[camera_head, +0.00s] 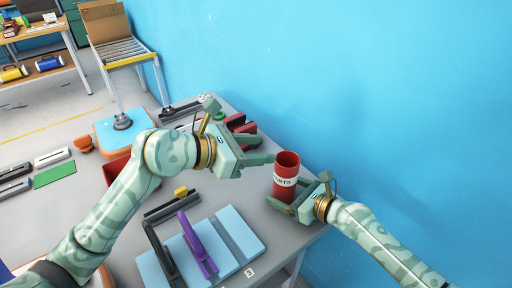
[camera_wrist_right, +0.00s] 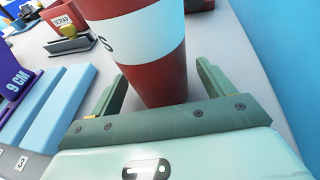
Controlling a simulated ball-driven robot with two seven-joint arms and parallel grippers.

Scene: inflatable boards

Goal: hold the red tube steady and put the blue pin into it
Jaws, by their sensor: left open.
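The red tube (camera_head: 287,165), with a white lettered band, stands upright near the table's right edge. In the right wrist view the red tube (camera_wrist_right: 155,75) rises between the fingers of my right gripper (camera_wrist_right: 160,85). Those fingers are apart, one on each side of its lower part, with a narrow gap showing on the right side. In the head view my right gripper (camera_head: 292,196) is low at the tube's base. My left gripper (camera_head: 256,150) is open and empty, up and left of the tube. I cannot make out a blue pin in either view.
A light blue grooved board (camera_head: 236,235) lies at the front of the grey table, with a purple piece (camera_head: 198,243) and a dark frame near it. Red objects (camera_head: 243,127) stand behind my left gripper. A blue wall (camera_head: 400,100) closes off the right.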

